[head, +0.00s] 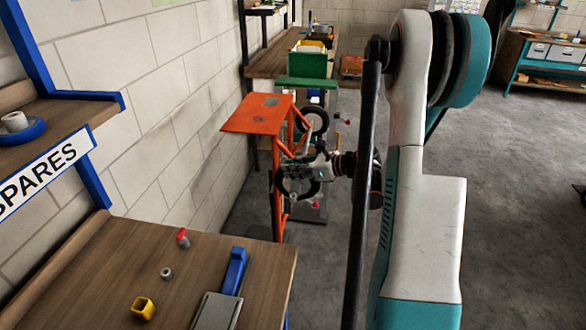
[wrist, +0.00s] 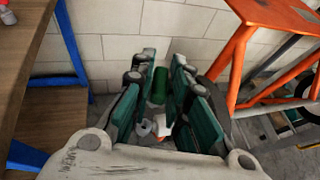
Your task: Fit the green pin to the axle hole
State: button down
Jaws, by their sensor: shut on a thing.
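My gripper (wrist: 160,88) shows in the wrist view with its teal-padded fingers on both sides of a green cylinder, the green pin (wrist: 159,86). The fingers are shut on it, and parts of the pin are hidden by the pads. In the head view my gripper (head: 290,167) is beside the orange stand (head: 258,114), among its legs and black wheels (head: 316,121). The pin cannot be made out there. The orange stand (wrist: 278,14) is at the right in the wrist view, apart from the fingers. I cannot make out the axle hole in either view.
A wooden bench (head: 100,265) at the lower left holds a red-topped piece (head: 182,238), a grey ring (head: 166,273), a yellow nut (head: 143,308) and a blue part (head: 235,270). A block wall (head: 175,120) runs behind. The grey floor (head: 510,190) at right is mostly clear.

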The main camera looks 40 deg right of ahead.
jog(key=shift+f+b, duration=0.1)
jog(key=shift+b, duration=0.25)
notch_tip(320, 180, down, 6)
jog(key=b, duration=0.5)
jog(key=shift+f+b, duration=0.65)
jog(key=shift+b, duration=1)
dwell(3.8)
jog(key=shift+f, duration=0.25)
dwell(1.2)
